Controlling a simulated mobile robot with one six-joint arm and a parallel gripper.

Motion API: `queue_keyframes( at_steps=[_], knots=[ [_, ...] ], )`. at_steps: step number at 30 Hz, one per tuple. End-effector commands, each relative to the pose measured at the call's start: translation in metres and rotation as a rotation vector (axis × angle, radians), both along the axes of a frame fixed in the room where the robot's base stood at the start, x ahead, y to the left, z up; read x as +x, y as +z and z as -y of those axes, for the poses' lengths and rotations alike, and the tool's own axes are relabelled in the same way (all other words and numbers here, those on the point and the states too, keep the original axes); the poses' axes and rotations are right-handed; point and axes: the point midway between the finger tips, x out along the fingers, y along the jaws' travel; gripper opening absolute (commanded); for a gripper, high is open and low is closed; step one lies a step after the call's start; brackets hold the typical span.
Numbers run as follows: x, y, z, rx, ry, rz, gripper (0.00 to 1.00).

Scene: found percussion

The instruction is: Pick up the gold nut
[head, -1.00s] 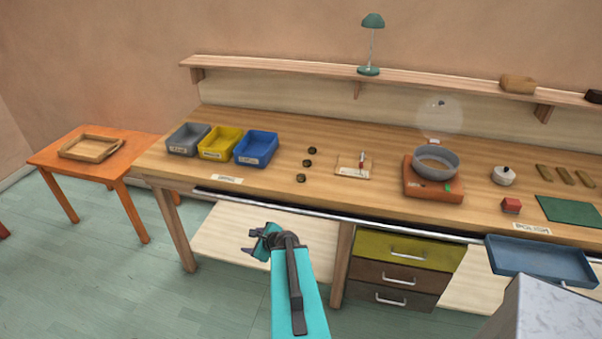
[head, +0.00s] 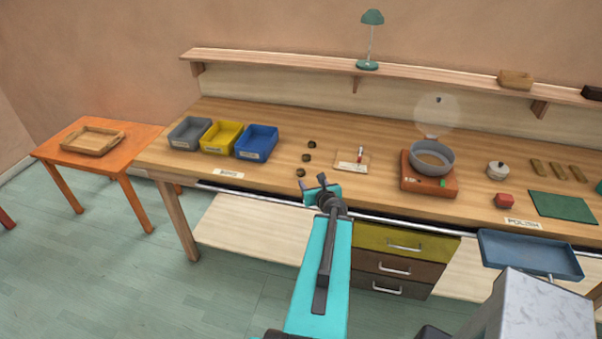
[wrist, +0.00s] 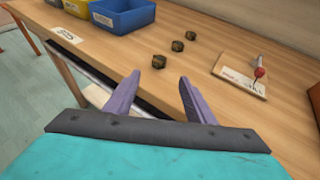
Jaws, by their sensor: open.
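Three small dark brassy nuts stand in a short row on the workbench: a far nut (head: 312,143), a middle nut (head: 306,158) and a near nut (head: 300,173). In the wrist view they are the far nut (wrist: 189,35), the middle nut (wrist: 177,46) and the near nut (wrist: 158,61). Their colours look alike, so I cannot tell which is the gold one. My gripper (head: 312,183) is open and empty by the bench's front edge, close to the near nut. In the wrist view its purple fingers (wrist: 160,78) point toward the near nut, with bare wood between them.
Grey (head: 189,133), yellow (head: 222,137) and blue (head: 257,141) bins stand left of the nuts. A small board (head: 346,166) with a red-tipped tool lies to the right, then a round pan (head: 432,158) on an orange-brown base. A metal rail (head: 400,228) runs along the bench front.

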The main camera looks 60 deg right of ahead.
Motion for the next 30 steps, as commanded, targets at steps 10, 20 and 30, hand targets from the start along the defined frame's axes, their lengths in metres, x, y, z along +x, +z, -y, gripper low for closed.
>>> queue_keyframes(
  at_steps=[10, 20, 30],
  knots=[
    [0.004, -0.004, 0.002, -0.002, 0.005, -0.001, 0.5],
    [0.01, -0.007, 0.006, -0.002, 0.01, 0.001, 0.5],
    [0.015, -0.01, 0.01, -0.001, 0.011, 0.0, 0.5]
  ],
)
